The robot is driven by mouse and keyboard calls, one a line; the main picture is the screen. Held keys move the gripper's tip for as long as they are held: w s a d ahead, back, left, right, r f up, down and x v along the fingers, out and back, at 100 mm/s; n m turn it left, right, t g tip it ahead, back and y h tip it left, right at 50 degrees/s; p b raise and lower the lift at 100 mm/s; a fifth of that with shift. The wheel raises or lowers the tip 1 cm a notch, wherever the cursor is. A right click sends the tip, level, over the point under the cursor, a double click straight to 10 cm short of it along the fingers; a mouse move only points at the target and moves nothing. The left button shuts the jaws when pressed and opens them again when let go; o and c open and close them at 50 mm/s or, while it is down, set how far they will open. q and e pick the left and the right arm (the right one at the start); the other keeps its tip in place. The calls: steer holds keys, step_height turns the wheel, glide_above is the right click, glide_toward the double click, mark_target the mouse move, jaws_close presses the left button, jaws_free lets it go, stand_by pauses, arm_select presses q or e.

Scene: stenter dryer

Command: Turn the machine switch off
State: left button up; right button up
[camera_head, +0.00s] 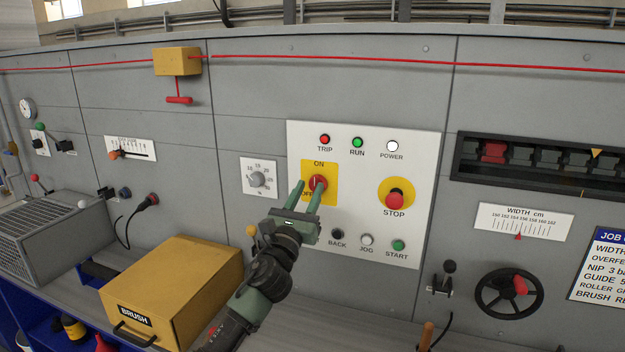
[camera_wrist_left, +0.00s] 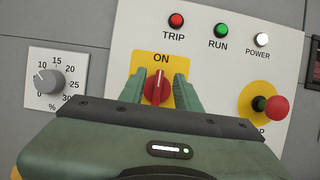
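The machine switch is a red rotary knob (camera_head: 317,182) on a yellow plate (camera_head: 333,184) of the white control panel (camera_head: 421,160). In the left wrist view the knob (camera_wrist_left: 157,88) has its white pointer line upright, toward the ON label (camera_wrist_left: 161,58). The OFF label is mostly hidden by the gripper. My left gripper (camera_head: 308,190) is at the plate, with its two green fingers apart. In the left wrist view the fingers (camera_wrist_left: 159,90) stand on either side of the knob with small gaps showing. My right gripper is in neither view.
A red STOP button (camera_head: 394,200) is right of the switch, and a grey dial (camera_head: 257,179) left of it. BACK (camera_head: 338,234), JOG (camera_head: 367,239) and START (camera_head: 398,245) buttons sit below. A yellow BRUSH box (camera_head: 173,285) stands on the ledge at lower left.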

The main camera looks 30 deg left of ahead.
mark_target(314, 178)
arm_select(q)
steer(key=shift+x, duration=1.55)
jaws_close()
